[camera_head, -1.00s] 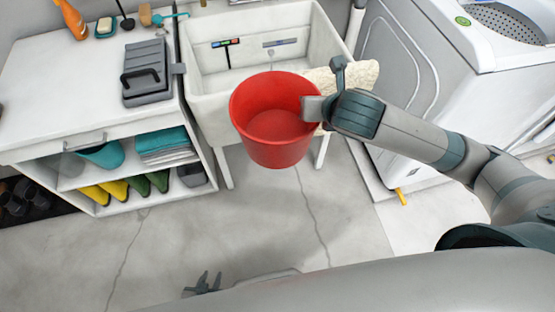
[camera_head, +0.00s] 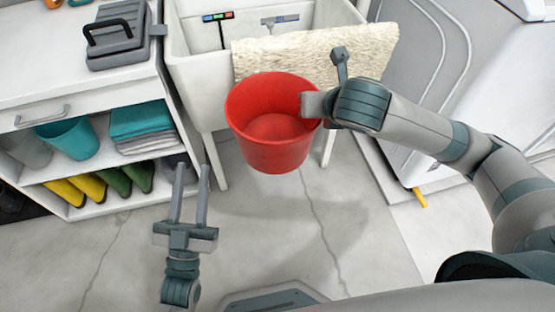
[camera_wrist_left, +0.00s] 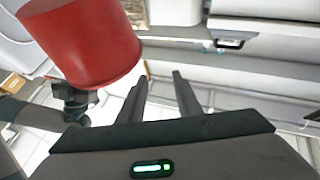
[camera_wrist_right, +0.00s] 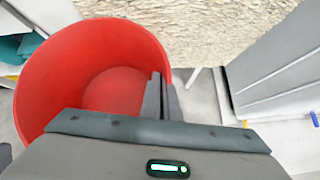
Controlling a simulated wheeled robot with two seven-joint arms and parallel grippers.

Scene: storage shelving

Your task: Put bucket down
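The red bucket (camera_head: 272,150) is upright and empty, held in the air in front of the sink. It also shows in the left wrist view (camera_wrist_left: 85,40) and in the right wrist view (camera_wrist_right: 50,70). My right gripper (camera_head: 312,104) is shut on the bucket's right rim; its fingers (camera_wrist_right: 160,97) meet at the wall in the right wrist view. My left gripper (camera_head: 190,180) is open and empty, fingers apart, low to the left of the bucket and not touching it. The floor (camera_head: 240,225) shows beneath the bucket.
A white sink (camera_head: 195,75) with a beige rug (camera_head: 310,52) over its front edge stands behind the bucket. A white cabinet (camera_head: 85,110) with shelves of boots and towels is at the left. A white washing machine (camera_head: 440,60) is at the right. The middle floor is clear.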

